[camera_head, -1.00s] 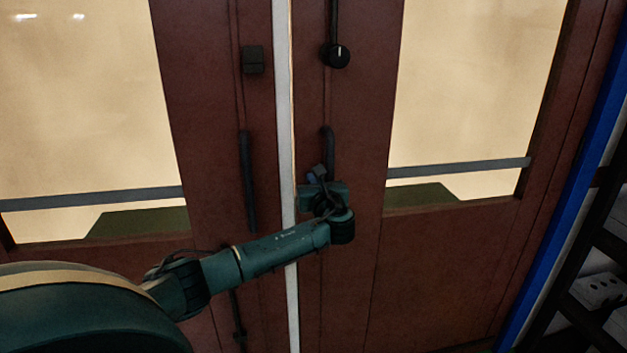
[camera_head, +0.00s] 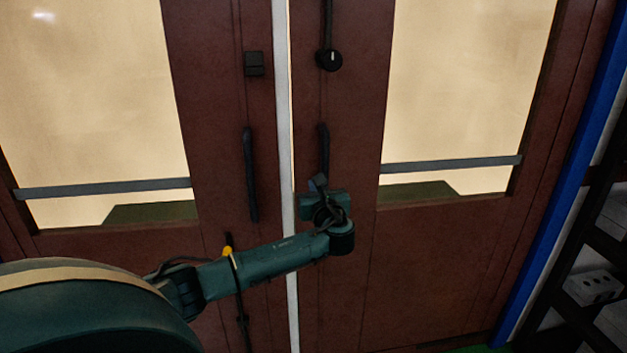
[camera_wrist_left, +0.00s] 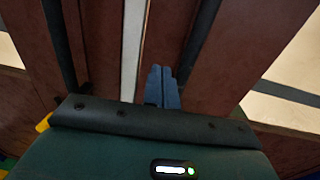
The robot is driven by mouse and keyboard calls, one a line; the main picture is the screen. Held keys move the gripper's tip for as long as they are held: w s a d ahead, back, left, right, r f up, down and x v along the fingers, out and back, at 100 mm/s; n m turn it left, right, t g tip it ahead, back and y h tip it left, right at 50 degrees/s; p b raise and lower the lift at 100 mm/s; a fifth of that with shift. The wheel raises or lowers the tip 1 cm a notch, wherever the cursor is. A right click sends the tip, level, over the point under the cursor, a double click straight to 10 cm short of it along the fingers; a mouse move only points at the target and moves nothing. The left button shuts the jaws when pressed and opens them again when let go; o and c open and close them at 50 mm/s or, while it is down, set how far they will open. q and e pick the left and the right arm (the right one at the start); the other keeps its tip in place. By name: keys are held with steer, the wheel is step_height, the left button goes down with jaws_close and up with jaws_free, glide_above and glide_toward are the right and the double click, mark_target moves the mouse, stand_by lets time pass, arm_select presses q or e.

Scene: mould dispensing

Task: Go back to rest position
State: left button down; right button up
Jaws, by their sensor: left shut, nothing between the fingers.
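My left gripper (camera_head: 318,182) is in front of the right leaf of a red-brown double door, near the lower end of that leaf's dark handle (camera_head: 323,150). In the left wrist view its two blue-grey fingers (camera_wrist_left: 162,76) are together, with nothing between them. I cannot tell from the head view how far the fingertips are from the door. My left arm reaches in from the lower left, bent at the elbow. My right gripper is not in view.
The double door (camera_head: 420,270) fills the view ahead and looks shut. Its left handle (camera_head: 250,175) and a black knob (camera_head: 328,60) stick out. A blue post (camera_head: 560,200) and a dark rack (camera_head: 600,235) stand at the right.

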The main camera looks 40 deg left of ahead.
arm_select(q)
steer(key=v, duration=0.6)
steer(key=shift+s, duration=0.3)
steer(key=shift+a+f, duration=0.1)
steer(key=shift+f, duration=0.1)
